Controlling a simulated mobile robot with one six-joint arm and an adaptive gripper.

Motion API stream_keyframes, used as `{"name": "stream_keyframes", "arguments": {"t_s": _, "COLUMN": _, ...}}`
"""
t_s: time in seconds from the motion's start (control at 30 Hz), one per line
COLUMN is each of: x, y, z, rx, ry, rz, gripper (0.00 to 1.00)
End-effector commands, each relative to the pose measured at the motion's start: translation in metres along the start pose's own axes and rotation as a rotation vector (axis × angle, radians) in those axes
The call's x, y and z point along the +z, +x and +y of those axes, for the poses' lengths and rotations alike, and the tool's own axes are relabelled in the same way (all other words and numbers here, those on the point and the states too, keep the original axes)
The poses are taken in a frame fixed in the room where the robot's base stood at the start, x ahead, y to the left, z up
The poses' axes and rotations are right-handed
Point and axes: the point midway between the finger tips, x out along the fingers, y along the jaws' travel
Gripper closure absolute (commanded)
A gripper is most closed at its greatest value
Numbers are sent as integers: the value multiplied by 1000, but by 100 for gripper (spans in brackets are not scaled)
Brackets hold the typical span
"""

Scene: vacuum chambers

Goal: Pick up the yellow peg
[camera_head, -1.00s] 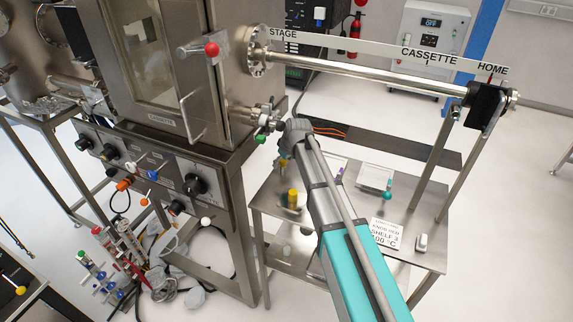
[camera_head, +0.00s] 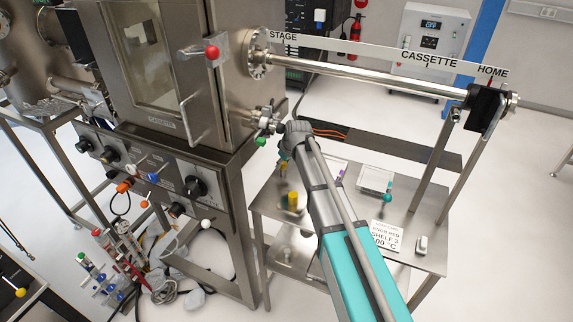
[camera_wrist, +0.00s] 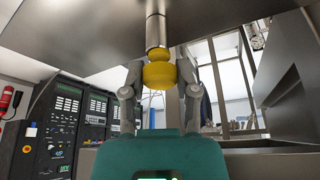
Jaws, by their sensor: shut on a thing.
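The yellow peg (camera_wrist: 160,73) shows in the wrist view as a ridged yellow body with a silver shaft above it. My gripper (camera_wrist: 158,64) is shut on it, with one grey finger on each side of the yellow part. In the head view my gripper is mostly hidden by my own arm. A yellow-topped piece (camera_head: 293,198) shows there over the low steel table (camera_head: 335,225), just left of my arm. I cannot tell whether it is the same peg.
The steel chamber (camera_head: 165,60) with its knob panel stands left of my arm. A long transfer rod (camera_head: 370,74) runs above the table. Open floor lies further right.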

Motion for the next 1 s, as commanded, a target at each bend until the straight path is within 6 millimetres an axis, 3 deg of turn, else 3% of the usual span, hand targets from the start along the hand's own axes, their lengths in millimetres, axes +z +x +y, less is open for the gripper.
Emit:
{"name": "stream_keyframes", "arguments": {"t_s": 0.53, "x": -12, "y": -38, "z": -1, "rx": -2, "ry": 1, "rz": 1, "gripper": 97}}
{"name": "stream_keyframes", "arguments": {"t_s": 0.6, "x": 11, "y": -41, "z": -2, "rx": -1, "ry": 3, "rz": 1, "gripper": 97}}
{"name": "stream_keyframes", "arguments": {"t_s": 1.0, "x": 99, "y": -77, "z": -2, "rx": 1, "ry": 4, "rz": 1, "gripper": 97}}
